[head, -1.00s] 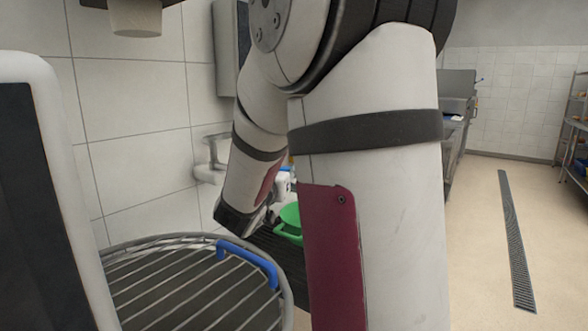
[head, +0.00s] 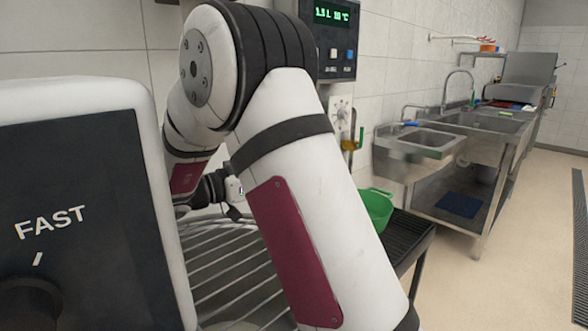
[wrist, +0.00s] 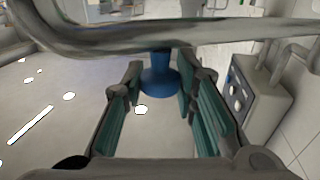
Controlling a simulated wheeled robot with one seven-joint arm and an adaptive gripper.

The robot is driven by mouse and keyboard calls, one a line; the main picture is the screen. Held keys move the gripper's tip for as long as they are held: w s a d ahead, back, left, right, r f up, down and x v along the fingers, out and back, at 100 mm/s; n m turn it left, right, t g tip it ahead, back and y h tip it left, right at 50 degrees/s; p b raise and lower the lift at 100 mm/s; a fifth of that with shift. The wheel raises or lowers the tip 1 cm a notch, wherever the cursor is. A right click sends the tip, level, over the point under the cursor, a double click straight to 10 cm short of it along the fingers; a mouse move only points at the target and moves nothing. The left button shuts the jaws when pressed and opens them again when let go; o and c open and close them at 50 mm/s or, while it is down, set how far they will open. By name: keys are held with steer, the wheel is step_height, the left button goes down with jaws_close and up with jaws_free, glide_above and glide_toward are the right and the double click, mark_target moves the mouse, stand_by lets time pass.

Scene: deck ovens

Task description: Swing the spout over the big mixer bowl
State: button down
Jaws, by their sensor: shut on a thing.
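In the wrist view my gripper (wrist: 160,88) has its two teal-padded fingers on either side of a blue grip (wrist: 159,74), closed on it. The grip joins a curved grey metal spout pipe (wrist: 190,33) that crosses the top of that view. In the head view my gripper is mostly hidden behind my own arm, near the back of the wire guard (head: 222,254) of the big mixer. The mixer bowl itself is hard to make out beneath the guard. A wall-mounted water meter (head: 334,38) with a green display is above; a box with knobs (wrist: 250,103) shows in the wrist view.
The mixer's control panel (head: 75,215), marked FAST, fills the left front. A green basin (head: 377,212) stands on a dark ribbed stand (head: 408,243) right of my arm. Steel sinks (head: 425,142) line the wall; the floor (head: 520,220) at right is open.

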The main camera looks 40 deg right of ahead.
steer(key=shift+w+a+r, duration=0.1)
steer(key=shift+w+a, duration=0.05)
steer(key=shift+a, duration=0.05)
stand_by(0.3)
steer(key=c, duration=1.3)
jaws_free()
step_height(320, 180, up, 10)
